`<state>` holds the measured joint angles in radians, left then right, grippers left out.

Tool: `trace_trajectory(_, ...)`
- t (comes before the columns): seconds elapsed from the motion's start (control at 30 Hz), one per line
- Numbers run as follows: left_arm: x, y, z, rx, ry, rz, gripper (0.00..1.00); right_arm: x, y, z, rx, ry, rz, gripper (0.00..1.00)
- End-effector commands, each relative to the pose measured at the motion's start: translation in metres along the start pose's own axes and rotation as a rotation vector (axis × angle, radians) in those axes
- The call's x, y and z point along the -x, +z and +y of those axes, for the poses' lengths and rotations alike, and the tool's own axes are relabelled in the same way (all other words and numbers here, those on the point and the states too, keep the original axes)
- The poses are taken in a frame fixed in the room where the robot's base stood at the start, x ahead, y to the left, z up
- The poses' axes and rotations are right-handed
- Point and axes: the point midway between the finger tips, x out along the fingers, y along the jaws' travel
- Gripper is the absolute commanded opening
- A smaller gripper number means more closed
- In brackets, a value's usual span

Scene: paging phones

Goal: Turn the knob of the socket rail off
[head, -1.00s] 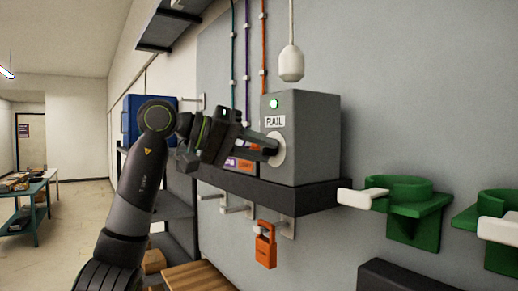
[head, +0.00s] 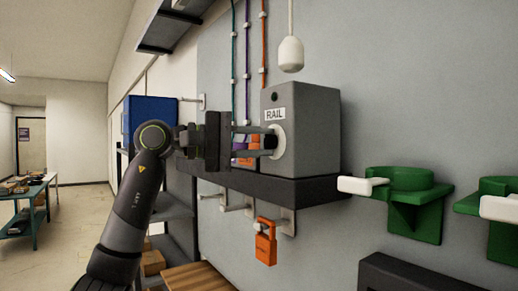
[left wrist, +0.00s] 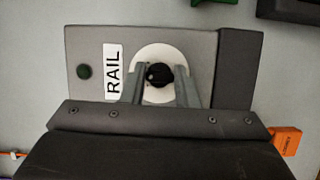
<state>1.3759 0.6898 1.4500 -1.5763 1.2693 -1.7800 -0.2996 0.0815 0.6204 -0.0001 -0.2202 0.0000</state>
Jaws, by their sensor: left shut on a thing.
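The socket rail's control box (head: 314,125) is a grey box labelled RAIL on a dark shelf fixed to the wall. Its small lamp (head: 274,97) is dark green and unlit; it also shows in the left wrist view (left wrist: 84,71). The dark knob (left wrist: 159,75) sits on a white round plate (left wrist: 146,56) beside the label. My left gripper (head: 270,141) reaches in from the left, its two fingers shut on the knob, one on each side. My right gripper is not in view.
Green holders (head: 414,205) with white levers stick out from the wall at right. A white pendant (head: 291,55) hangs above the box. A blue box (head: 147,115) stands behind my left arm.

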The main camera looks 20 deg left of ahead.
Motion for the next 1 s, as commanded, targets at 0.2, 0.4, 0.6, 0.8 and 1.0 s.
trace_trajectory(0.2,0.0,0.0,-0.004,0.187,0.08,0.003,0.04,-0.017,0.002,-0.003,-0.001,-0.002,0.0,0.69)
trace_trajectory(0.4,0.0,0.0,-0.005,0.36,0.152,0.001,0.04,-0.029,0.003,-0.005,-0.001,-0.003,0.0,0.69)
trace_trajectory(0.6,0.0,0.001,-0.005,0.518,0.217,0.0,0.04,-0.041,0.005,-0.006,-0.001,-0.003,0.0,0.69)
trace_trajectory(0.8,-0.001,0.001,-0.005,0.643,0.269,0.001,0.04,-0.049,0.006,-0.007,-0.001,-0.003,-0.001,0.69)
trace_trajectory(1.0,-0.001,0.001,-0.005,0.724,0.301,0.002,0.04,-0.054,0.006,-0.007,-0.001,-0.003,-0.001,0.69)
